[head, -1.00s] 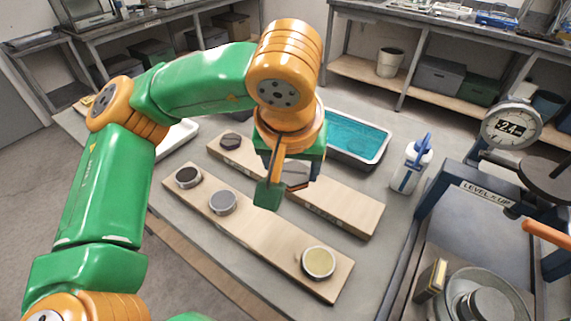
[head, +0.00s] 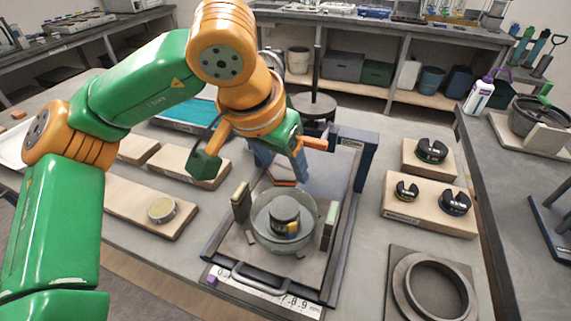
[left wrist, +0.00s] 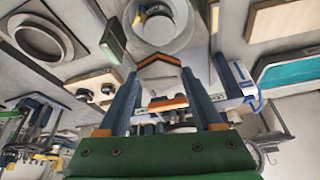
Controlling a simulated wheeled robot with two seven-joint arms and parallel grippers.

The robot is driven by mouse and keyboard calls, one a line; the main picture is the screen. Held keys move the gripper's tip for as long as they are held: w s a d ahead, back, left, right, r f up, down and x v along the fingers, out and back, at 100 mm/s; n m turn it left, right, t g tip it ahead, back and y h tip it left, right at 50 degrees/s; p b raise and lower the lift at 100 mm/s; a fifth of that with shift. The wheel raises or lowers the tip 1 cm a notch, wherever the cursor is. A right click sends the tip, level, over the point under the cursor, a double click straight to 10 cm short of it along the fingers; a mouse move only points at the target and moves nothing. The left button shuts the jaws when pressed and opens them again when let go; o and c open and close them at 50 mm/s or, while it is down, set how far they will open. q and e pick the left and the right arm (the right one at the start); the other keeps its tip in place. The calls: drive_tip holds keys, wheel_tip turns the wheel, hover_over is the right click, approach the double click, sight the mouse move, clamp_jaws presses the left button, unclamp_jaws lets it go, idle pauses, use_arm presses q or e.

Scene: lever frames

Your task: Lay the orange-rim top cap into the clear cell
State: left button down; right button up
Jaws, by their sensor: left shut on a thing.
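In the head view the left gripper (head: 282,172) hangs above the far side of the clear cell, with the cap (head: 284,183) showing low between the fingers. The clear cell (head: 261,236) is a round, see-through bowl on the lever frame's plate. A grey cylinder (head: 285,212) with a yellow mark stands inside it. The cell also shows at the top of the left wrist view (left wrist: 183,36). My right gripper is out of view.
Upright blocks (head: 241,201) and (head: 330,226) flank the cell closely. An orange lever handle (head: 313,143) is near my left gripper. Wooden boards with slotted black weights (head: 431,150) stand right. A grey ring block (head: 430,290) lies front right.

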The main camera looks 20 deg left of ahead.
sight(285, 206)
use_arm(q)
drive_tip(key=shift+a+f, duration=0.3)
drive_tip(key=shift+f, duration=0.1)
drive_tip(key=shift+a+f+b, duration=0.1)
drive_tip(key=shift+f+b, duration=0.25)
drive_tip(key=shift+b, duration=0.25)
drive_tip(key=f+b, duration=0.3)
drive_tip(key=shift+d+f, duration=0.15)
drive_tip(key=shift+d, duration=0.1)
drive_tip(key=shift+f+b, duration=1.55)
drive_tip(key=shift+f, duration=0.25)
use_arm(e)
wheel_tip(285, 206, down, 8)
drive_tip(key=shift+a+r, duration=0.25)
use_arm(q)
drive_tip(key=shift+f, duration=0.15)
unclamp_jaws()
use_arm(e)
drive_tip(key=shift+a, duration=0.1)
